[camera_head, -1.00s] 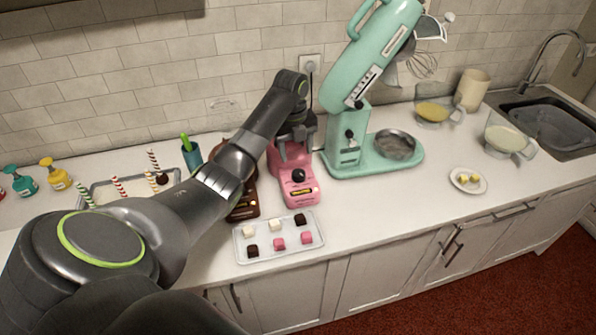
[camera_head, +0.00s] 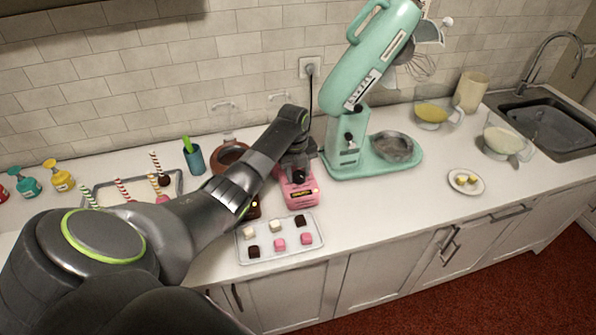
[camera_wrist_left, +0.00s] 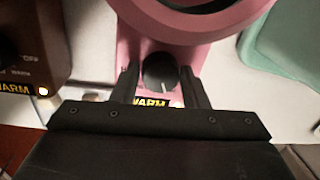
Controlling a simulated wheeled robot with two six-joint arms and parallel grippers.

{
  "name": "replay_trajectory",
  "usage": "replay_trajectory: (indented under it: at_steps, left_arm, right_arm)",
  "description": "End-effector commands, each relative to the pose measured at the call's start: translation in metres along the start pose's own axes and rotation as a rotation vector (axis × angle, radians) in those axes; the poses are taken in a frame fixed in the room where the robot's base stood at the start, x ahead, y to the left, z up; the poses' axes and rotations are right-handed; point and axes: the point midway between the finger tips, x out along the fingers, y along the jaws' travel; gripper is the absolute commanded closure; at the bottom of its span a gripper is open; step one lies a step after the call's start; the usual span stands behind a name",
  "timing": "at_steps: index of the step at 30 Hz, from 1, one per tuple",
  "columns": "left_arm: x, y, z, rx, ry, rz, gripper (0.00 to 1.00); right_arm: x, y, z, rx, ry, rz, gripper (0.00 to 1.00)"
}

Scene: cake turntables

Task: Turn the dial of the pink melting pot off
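The pink melting pot (camera_head: 301,196) stands on the counter, left of the mint mixer. In the head view my left gripper (camera_head: 297,172) is over its front and hides its dial. In the left wrist view the pink pot (camera_wrist_left: 150,48) shows its round dark dial (camera_wrist_left: 160,72) with a light pointer mark. A lit yellow WARM label (camera_wrist_left: 150,102) is partly hidden below it. The left gripper (camera_wrist_left: 159,80) is open, one finger on each side of the dial. I cannot tell whether the fingers touch it. My right gripper is in neither view.
A brown melting pot (camera_head: 229,155) stands close on the left, its lamp (camera_wrist_left: 43,91) lit. A tray (camera_head: 291,248) of small dark, white and pink pieces lies in front. The mint mixer (camera_head: 345,153) stands close on the right.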

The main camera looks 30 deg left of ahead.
Motion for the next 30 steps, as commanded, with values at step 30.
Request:
replay_trajectory:
  at_steps: [30]
  left_arm:
    - [-0.004,-0.001,-0.001,-0.419,-0.025,-0.002,0.86]
  right_arm:
    - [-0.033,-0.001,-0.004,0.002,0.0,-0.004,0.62]
